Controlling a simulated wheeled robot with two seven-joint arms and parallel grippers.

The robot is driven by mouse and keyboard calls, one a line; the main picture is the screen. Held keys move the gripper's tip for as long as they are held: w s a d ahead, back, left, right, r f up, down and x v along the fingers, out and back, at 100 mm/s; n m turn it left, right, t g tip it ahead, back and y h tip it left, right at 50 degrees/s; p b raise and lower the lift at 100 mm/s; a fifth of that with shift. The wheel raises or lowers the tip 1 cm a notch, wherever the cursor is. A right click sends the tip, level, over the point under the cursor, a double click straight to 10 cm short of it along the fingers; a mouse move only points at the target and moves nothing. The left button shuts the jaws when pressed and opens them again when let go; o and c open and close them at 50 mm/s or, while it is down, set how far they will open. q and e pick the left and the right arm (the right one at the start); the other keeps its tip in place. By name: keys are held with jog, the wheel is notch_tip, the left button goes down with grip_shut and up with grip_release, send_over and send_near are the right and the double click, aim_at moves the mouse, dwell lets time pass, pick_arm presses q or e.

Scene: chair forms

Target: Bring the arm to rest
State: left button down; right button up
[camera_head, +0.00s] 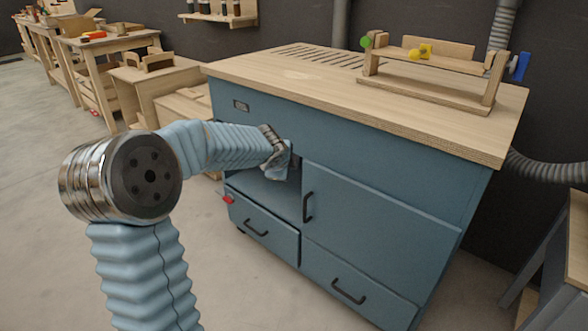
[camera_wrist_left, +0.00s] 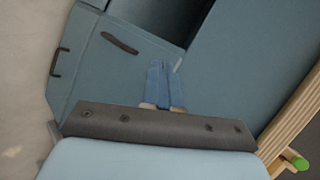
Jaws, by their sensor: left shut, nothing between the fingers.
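My left arm, in a light blue ribbed sleeve, reaches from the left to the front of the blue cabinet (camera_head: 375,200) in the head view. My left gripper (camera_head: 293,163) is small there, near the upper left of the cabinet front and partly hidden by its wrist. In the left wrist view its two blue fingers (camera_wrist_left: 164,84) lie side by side, shut with nothing between them. They are in front of the cabinet front, close to a dark opening (camera_wrist_left: 165,22); I cannot tell whether they touch it. My right gripper is in neither view.
The cabinet's wooden top (camera_head: 300,78) overhangs the front and carries a wooden frame (camera_head: 425,95). A door handle (camera_head: 308,207) and drawer handles (camera_head: 256,228) stick out nearby. Workbenches (camera_head: 110,45) stand at the back left. The floor at left is clear.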

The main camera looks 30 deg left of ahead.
pick_arm(q)
jog(key=s+d+f+n+g+h, duration=0.2)
jog(key=s+d+f+n+h, duration=0.15)
jog(key=d+f, duration=0.8)
jog(key=s+d+f+n+g+h, duration=0.25)
jog(key=s+d+f, duration=0.25)
jog(key=d+f, duration=0.65)
jog(key=s+d+f+n+g, duration=0.1)
jog(key=s+d+f+n, duration=0.1)
jog(key=s+f, duration=0.3)
jog(key=s+d+f+n+g+h, duration=0.1)
jog(key=s+d+f+n, duration=0.2)
jog(key=s, duration=0.4)
jog(key=s+d+f+n+g, duration=0.1)
jog(key=s+d+f+n, duration=0.2)
jog(key=s+f, duration=0.4)
jog(key=shift+f+n+g+h, duration=0.15)
jog(key=shift+n+g+h, duration=0.2)
jog(key=shift+n, duration=0.45)
